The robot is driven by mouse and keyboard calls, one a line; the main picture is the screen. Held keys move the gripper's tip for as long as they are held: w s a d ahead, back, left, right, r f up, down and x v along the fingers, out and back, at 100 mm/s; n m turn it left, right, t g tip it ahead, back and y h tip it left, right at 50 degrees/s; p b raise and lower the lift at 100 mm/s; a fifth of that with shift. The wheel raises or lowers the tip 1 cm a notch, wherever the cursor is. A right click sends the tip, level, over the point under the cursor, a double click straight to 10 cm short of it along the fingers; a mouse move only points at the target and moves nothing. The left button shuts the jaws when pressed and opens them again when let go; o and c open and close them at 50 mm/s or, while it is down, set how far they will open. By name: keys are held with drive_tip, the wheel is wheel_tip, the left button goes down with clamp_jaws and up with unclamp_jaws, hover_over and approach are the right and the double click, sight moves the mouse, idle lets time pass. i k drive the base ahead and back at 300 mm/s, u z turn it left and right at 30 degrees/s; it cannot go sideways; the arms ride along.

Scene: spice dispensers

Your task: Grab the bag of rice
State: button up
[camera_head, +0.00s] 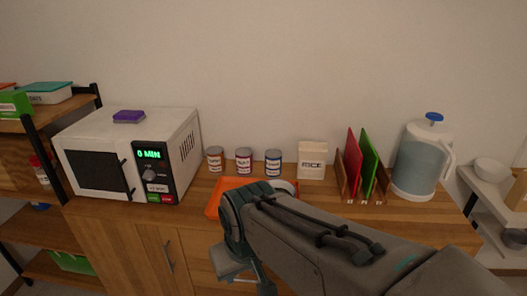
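The bag of rice (312,161) is a white, upright packet with a dark "RICE" label. It stands near the back of the wooden counter, against the wall, between the spice cans and a rack of coloured boards. My grey arm reaches in from the lower right, and its end (243,235) is in front of the counter, left of the bag and nearer to me. It is apart from the bag. The fingers of my gripper are mostly hidden behind and below the arm, so their state cannot be made out.
Three small spice cans (244,161) stand left of the bag. A white microwave (131,155) with a purple sponge is farther left. An orange item (217,199) lies partly behind my arm. Right of the bag are the board rack (381,185) and a water jug (419,165).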

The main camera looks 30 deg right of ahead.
sight(312, 160)
drive_tip(key=z, duration=0.35)
drive_tip(key=i, duration=0.95)
drive_tip(key=z, duration=0.8)
